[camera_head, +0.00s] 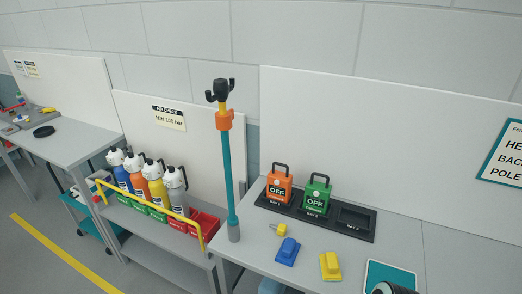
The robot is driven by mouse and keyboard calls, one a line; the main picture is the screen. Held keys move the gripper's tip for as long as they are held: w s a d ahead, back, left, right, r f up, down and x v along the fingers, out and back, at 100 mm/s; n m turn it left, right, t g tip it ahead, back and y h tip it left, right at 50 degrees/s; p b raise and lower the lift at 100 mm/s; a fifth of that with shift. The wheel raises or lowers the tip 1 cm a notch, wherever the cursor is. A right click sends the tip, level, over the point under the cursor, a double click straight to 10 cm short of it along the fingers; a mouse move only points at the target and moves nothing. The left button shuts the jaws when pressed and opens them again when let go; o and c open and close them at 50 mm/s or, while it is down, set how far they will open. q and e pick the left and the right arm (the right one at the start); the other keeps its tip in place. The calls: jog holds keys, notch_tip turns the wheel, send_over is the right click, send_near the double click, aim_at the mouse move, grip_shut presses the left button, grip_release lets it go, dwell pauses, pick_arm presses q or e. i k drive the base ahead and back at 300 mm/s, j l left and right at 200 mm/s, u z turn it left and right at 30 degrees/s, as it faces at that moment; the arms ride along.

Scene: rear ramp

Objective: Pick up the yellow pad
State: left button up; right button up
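The yellow pad (330,265) lies on the grey table at the lower right. It is a small block with a raised top, and nothing covers it. A blue pad (288,251) of similar shape lies to its left, a short gap away. Neither of my grippers can be made out in the head view.
A small yellow item (279,230) lies behind the blue pad. A black tray (358,226) holds an orange and a green "OFF" box; its right bay is empty. A teal pole (229,180) stands left. A teal mat (405,273) lies right, with a cut-off dark object over it.

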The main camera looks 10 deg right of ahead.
aim_at(331, 270)
jog(key=j+z, duration=0.1)
jog(key=z, duration=0.7)
jog(key=i+j, duration=0.05)
